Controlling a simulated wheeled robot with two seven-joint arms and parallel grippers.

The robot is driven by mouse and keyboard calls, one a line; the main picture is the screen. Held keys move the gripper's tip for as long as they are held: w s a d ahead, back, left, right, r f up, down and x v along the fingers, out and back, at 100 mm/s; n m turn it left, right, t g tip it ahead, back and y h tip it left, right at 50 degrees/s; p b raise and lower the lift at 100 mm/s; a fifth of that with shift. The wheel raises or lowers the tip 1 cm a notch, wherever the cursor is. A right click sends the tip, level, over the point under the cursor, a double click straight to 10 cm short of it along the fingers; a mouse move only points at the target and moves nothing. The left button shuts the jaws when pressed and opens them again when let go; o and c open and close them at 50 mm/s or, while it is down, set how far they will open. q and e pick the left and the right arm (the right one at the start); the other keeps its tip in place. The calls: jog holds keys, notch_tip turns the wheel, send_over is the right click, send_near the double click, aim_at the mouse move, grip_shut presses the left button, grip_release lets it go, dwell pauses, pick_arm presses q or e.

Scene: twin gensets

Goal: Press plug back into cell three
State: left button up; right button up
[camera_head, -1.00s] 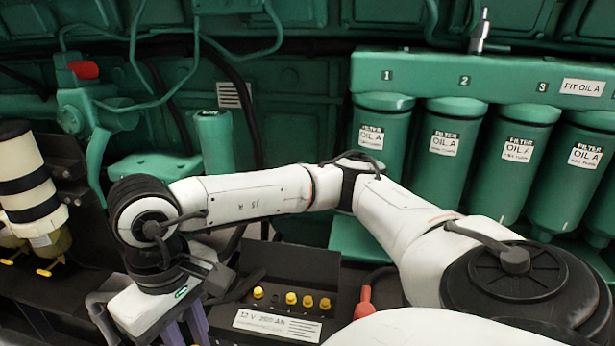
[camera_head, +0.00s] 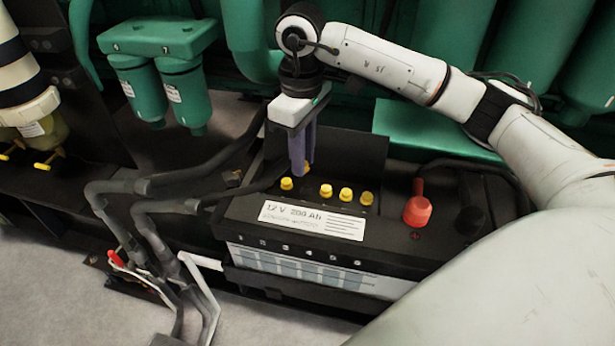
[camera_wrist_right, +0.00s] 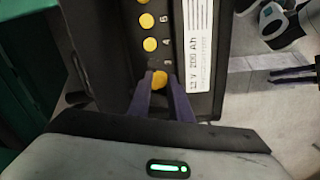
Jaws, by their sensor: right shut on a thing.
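My right gripper (camera_head: 304,168) is over the battery's top, fingers pointing down, shut on a yellow plug (camera_wrist_right: 159,80). That plug also peeks out by the fingertips in the head view (camera_head: 307,168). It lines up with the row, between one yellow plug (camera_head: 287,184) on its left and several on its right, such as this one (camera_head: 326,191). In the wrist view it is beside the printed 3.
The black battery (camera_head: 245,212) has a white label (camera_head: 312,221) in front of the plugs and a red terminal cap (camera_head: 418,206) to the right. Thick black cables (camera_head: 165,205) run on the left. Green filters (camera_head: 182,95) hang behind.

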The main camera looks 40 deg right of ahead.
aim_at(307, 189)
jog(key=shift+w+d+f+n+b, duration=0.25)
jog(key=shift+d+f, duration=0.15)
jog(key=shift+f, duration=0.1)
jog(key=shift+w+d+f+n+b, duration=0.15)
jog(key=shift+w+d+f, duration=0.15)
jog(key=shift+f, duration=0.2)
jog(key=shift+s+f+b, duration=0.1)
jog(key=shift+f+b, duration=0.4)
jog(key=shift+f, duration=0.2)
notch_tip(307, 189, down, 2)
jog(key=shift+f+b, duration=0.15)
jog(key=shift+b, duration=0.75)
jog(key=shift+f+b, duration=0.4)
jog(key=shift+f, duration=0.3)
pick_arm(q)
jog(key=shift+w+d+f, duration=0.1)
jog(key=shift+w+f, duration=0.05)
jog(key=shift+f, duration=0.45)
jog(key=shift+w+d+f, duration=0.1)
jog(key=shift+f, duration=0.5)
jog(key=shift+r+t, duration=0.1)
jog(key=shift+t, duration=0.2)
jog(key=shift+w, duration=0.1)
jog(key=shift+f+b, duration=1)
jog(key=shift+b, duration=0.1)
pick_arm(e)
jog(key=shift+f, duration=0.2)
